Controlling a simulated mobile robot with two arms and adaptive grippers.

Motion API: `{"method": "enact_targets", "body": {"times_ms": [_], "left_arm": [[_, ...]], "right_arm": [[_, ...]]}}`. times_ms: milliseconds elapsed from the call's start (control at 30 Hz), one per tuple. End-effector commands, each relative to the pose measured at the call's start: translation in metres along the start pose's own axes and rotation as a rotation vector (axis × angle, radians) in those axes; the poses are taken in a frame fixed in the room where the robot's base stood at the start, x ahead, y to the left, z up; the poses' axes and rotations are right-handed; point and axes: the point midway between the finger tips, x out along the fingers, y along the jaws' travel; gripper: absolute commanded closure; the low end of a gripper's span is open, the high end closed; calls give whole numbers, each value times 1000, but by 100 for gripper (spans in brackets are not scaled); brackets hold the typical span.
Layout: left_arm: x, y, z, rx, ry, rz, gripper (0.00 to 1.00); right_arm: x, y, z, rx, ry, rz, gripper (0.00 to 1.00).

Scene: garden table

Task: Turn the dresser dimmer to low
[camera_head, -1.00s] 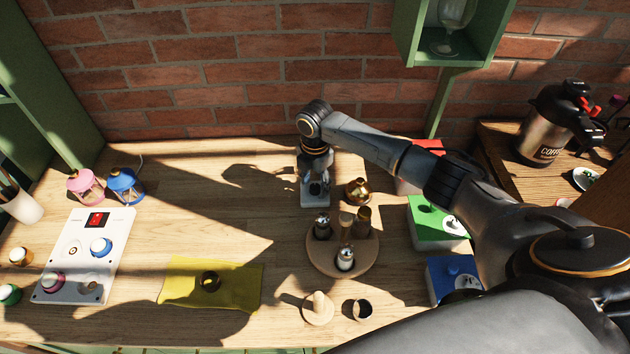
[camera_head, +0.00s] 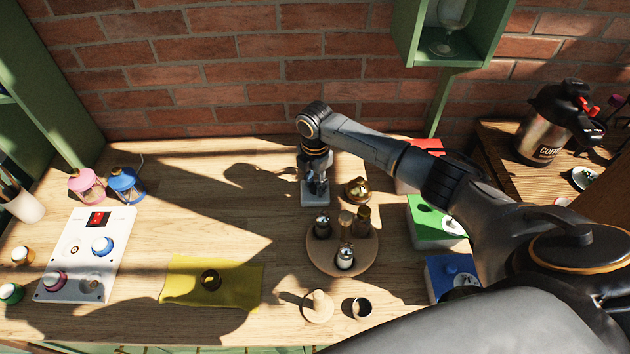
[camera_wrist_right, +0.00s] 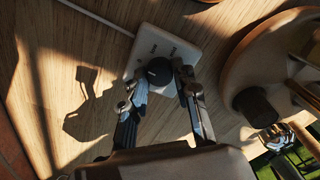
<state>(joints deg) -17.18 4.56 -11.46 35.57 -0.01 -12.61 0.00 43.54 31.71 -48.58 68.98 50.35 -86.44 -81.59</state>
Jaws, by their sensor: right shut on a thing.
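The dimmer is a small white box (camera_head: 313,198) at the back middle of the wooden table, near the brick wall. In the right wrist view, the box (camera_wrist_right: 146,47) has small dark markings on its top and a round black knob (camera_wrist_right: 158,72). My right gripper (camera_head: 316,186) points down over the box. In the right wrist view its fingertips (camera_wrist_right: 160,84) are on both sides of the knob, shut on it. In the head view the gripper hides the knob. My left gripper is out of view.
A brass round object (camera_head: 358,190) stands close to the dimmer's right. A round wooden tray (camera_head: 342,266) with several shakers lies in front. A white control panel (camera_head: 72,262), two small lanterns and a yellow cloth (camera_head: 185,285) lie left. The tabletop left of the dimmer is clear.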

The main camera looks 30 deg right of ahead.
Motion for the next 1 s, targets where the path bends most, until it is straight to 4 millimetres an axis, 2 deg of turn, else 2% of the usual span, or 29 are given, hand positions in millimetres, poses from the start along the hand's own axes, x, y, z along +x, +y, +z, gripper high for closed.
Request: {"method": "enact_targets", "body": {"times_ms": [500,1000], "left_arm": [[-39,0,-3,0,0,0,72],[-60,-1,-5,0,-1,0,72]], "right_arm": [[-3,0,-1,411,2,-1,100],[-1,0,0,735,1,0,100]]}}
